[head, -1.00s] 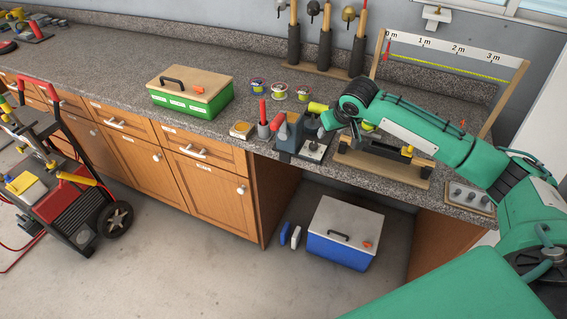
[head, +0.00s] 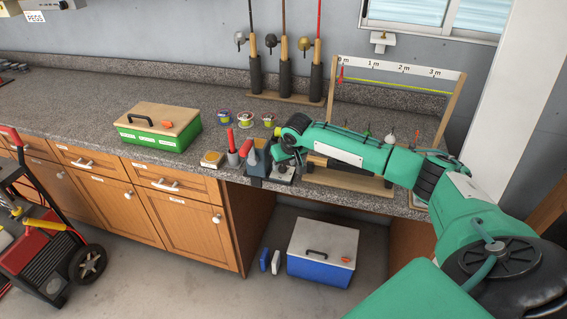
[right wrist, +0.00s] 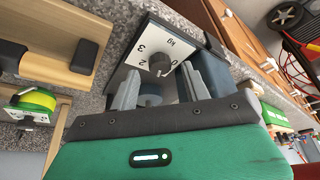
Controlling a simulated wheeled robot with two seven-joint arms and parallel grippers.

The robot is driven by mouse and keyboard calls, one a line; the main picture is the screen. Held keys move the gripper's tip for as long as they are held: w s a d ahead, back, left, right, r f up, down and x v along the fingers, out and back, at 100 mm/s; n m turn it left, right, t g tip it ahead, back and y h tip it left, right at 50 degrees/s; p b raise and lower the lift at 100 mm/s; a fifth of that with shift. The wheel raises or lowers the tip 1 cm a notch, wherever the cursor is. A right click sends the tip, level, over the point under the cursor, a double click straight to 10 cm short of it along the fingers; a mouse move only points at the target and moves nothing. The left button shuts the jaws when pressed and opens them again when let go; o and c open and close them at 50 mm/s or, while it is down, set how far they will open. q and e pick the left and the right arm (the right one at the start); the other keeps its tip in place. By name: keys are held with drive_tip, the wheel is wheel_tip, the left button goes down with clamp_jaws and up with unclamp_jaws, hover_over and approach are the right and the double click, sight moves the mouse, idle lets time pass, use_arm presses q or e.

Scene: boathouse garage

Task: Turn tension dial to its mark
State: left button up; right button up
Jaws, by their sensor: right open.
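The tension dial shows in the right wrist view as a dark grey knob (right wrist: 160,63) on a white face with a kg scale and numerals including 0, 2 and 3. My right gripper (right wrist: 161,76) is open, with one finger to each side of the knob near the fingertips. I cannot tell whether either finger touches it. In the head view my right gripper (head: 284,163) is low over the dial's plate (head: 281,176) at the counter's front edge and hides the knob. The target mark cannot be made out. My left gripper is not in view.
Spools and a green box (head: 158,136) are farther left. A cooler (head: 320,255) is below on the floor.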

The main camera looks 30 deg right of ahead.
drive_tip(key=shift+w+f, duration=0.2)
drive_tip(key=shift+f, duration=0.2)
drive_tip(key=shift+w+f, duration=0.1)
drive_tip(key=shift+f, duration=0.35)
drive_tip(key=c, duration=1)
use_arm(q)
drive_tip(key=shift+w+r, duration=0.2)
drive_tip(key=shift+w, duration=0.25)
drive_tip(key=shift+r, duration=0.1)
use_arm(e)
drive_tip(key=shift+d, duration=0.1)
